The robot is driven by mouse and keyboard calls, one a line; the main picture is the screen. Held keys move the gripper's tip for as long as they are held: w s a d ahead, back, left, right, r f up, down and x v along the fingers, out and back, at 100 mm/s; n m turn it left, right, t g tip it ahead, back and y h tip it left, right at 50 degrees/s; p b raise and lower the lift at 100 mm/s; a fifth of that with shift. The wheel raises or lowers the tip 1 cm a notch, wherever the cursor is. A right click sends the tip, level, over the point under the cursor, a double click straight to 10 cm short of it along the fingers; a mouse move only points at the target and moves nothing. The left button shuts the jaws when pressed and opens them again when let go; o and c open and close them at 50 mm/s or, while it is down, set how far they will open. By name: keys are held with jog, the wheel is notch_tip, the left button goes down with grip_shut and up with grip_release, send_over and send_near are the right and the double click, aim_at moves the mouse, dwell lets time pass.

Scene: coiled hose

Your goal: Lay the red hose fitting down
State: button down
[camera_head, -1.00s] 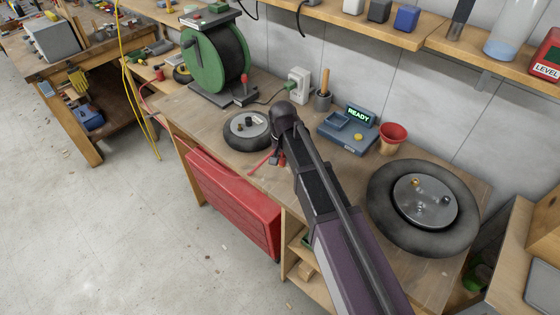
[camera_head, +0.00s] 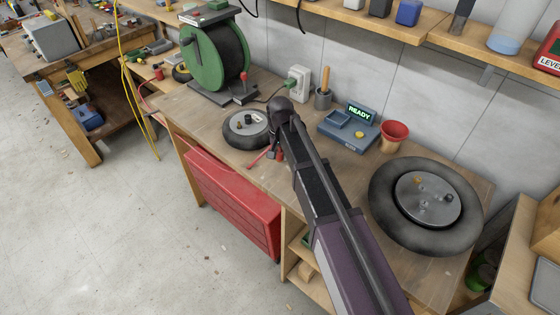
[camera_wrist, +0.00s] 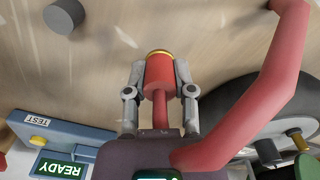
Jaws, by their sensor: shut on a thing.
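The red hose fitting (camera_wrist: 159,70) is a red cylinder with a brass-coloured ring at its far end. My gripper (camera_wrist: 160,75) is shut on it, one finger on each side, in the wrist view. The red hose (camera_wrist: 262,88) passes along the right of the wrist view. In the head view my gripper (camera_head: 276,153) is over the wooden bench (camera_head: 208,122), just right of the small wheel (camera_head: 245,127), and mostly hidden by my arm. A short piece of red hose (camera_head: 258,158) shows beside it. I cannot tell whether the fitting touches the bench.
A blue device (camera_head: 348,130) reading READY stands to the right, with a red cup (camera_head: 394,133) beside it. A large tyre (camera_head: 382,205) lies at the right. A green reel (camera_head: 203,62) stands at the back left. A grey cylinder (camera_wrist: 65,17) shows in the wrist view.

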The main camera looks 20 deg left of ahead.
aim_at(280, 151)
jog(key=shift+f+b, duration=0.6)
jog(key=shift+f, duration=0.35)
jog(key=shift+f, duration=0.15)
jog(key=shift+c, duration=2.3)
grip_release()
notch_tip(280, 151, up, 12)
jog(key=p, duration=1.2)
jog(key=shift+r, duration=0.2)
